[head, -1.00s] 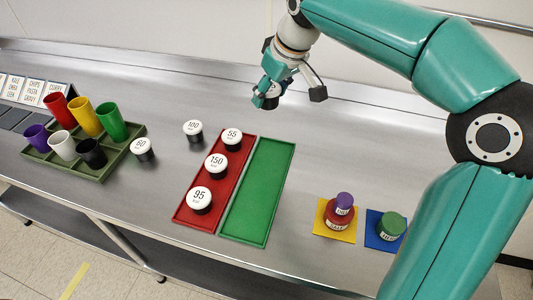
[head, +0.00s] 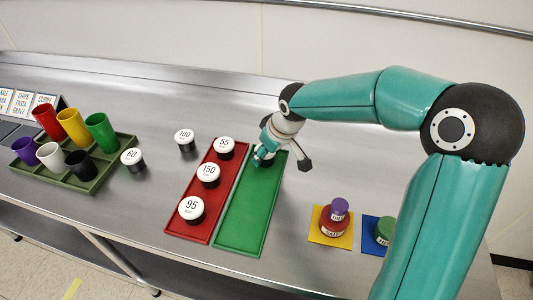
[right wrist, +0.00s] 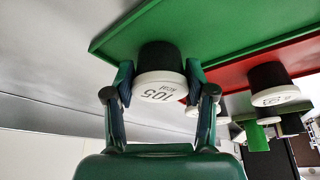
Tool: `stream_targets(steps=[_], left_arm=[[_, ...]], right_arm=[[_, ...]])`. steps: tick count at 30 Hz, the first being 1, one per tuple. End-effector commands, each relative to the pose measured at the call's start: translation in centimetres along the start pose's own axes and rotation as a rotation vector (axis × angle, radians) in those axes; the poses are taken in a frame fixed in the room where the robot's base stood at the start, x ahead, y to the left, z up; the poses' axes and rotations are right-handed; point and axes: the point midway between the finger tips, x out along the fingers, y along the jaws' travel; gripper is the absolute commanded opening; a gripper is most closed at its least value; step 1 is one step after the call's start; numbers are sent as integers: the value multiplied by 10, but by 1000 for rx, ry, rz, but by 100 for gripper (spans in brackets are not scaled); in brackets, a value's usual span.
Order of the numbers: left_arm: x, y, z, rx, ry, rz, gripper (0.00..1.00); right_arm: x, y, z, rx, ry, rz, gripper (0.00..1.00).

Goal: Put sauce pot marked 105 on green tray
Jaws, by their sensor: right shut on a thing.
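The sauce pot marked 105 (right wrist: 160,75) has a black body and a white lid; it shows in the right wrist view. My right gripper (right wrist: 158,82) is shut on it, with one finger on each side. In the head view my right gripper (head: 264,158) is over the far end of the green tray (head: 245,215), and the pot is mostly hidden by it. The green tray also shows in the right wrist view (right wrist: 225,30), right by the pot; I cannot tell whether the pot touches it. My left gripper is not in view.
The red tray (head: 188,228) beside the green one holds pots marked 55 (head: 224,147), 150 (head: 208,174) and 95 (head: 191,209). Pots 100 (head: 185,139) and 60 (head: 132,159) stand left. A cup rack (head: 95,185) is further left. Stacked jars (head: 335,218) stand right.

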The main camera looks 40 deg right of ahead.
Motion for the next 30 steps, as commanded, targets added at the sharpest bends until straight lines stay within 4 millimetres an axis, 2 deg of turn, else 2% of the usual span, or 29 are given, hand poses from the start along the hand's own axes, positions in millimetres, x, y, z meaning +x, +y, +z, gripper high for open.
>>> stream_targets(steps=[10,11,15,25,30], left_arm=[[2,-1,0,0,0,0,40],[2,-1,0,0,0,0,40],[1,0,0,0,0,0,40],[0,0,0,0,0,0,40],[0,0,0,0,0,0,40]], right_arm=[[4,0,2,0,1,0,20],[4,0,2,0,1,0,57],[3,0,2,0,1,0,80],[2,0,1,0,1,0,80],[-8,1,0,0,3,2,80]])
